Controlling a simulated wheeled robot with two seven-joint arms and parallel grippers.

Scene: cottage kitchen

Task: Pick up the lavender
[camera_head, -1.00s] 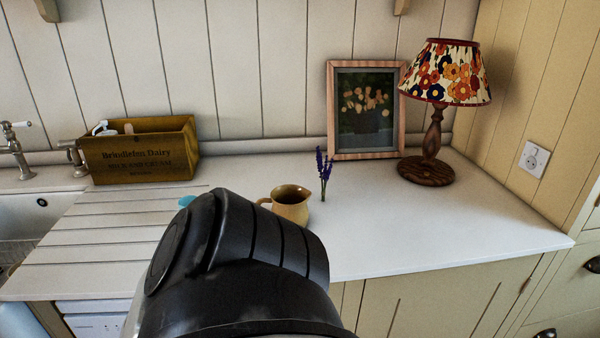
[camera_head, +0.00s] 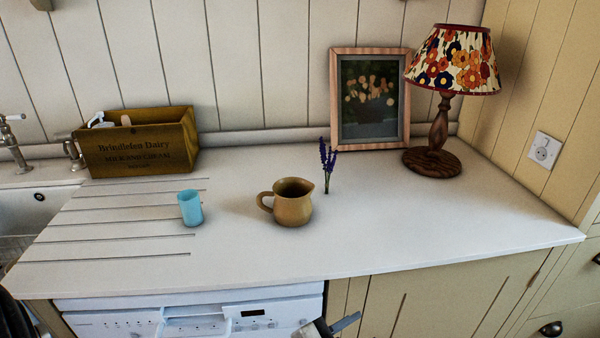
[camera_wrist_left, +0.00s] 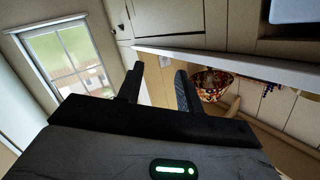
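The lavender (camera_head: 328,167), a thin green stem with purple flower heads, stands upright on the white worktop just right of the mustard jug (camera_head: 294,205). In the left wrist view, which is upside down, purple lavender heads (camera_wrist_left: 285,90) show beyond the counter edge, right of the fingers. My left gripper (camera_wrist_left: 160,75) is open and empty, its two fingers apart. What appear to be its fingertips (camera_head: 328,326) show at the bottom edge of the head view, below and in front of the worktop, well apart from the lavender. My right gripper is not in view.
A blue cup (camera_head: 190,208) stands left of the jug. The lamp (camera_head: 437,120) and framed picture (camera_head: 334,105) stand behind the lavender, to the right. A wooden crate (camera_head: 140,155) is at the back left. The front right worktop is clear; its front edge (camera_head: 420,268) is an obstacle.

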